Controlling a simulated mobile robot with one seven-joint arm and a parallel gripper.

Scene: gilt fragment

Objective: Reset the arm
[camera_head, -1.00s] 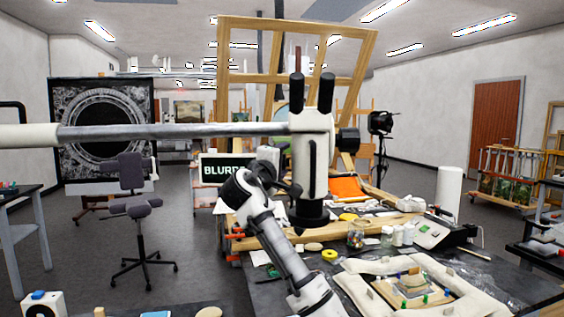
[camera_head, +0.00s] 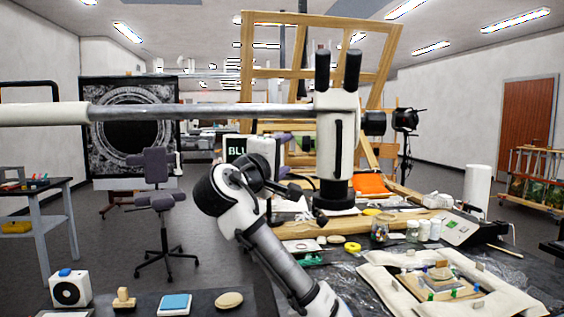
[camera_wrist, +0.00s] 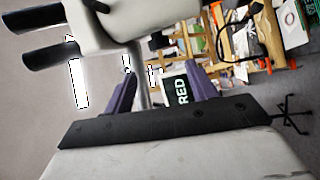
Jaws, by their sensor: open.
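My white arm with black joints (camera_head: 285,265) reaches up from the bottom of the head view. My gripper (camera_wrist: 160,72) is open, with two purple fingers spread apart and nothing visible between them but background. In the head view its white body stands behind my black wrist joint, in front of a dark sign (camera_head: 236,149), with a purple finger beside the microscope.
The microscope's long boom (camera_head: 200,112) crosses left above my arm. An office chair (camera_head: 157,200) stands left on open floor (camera_head: 110,245).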

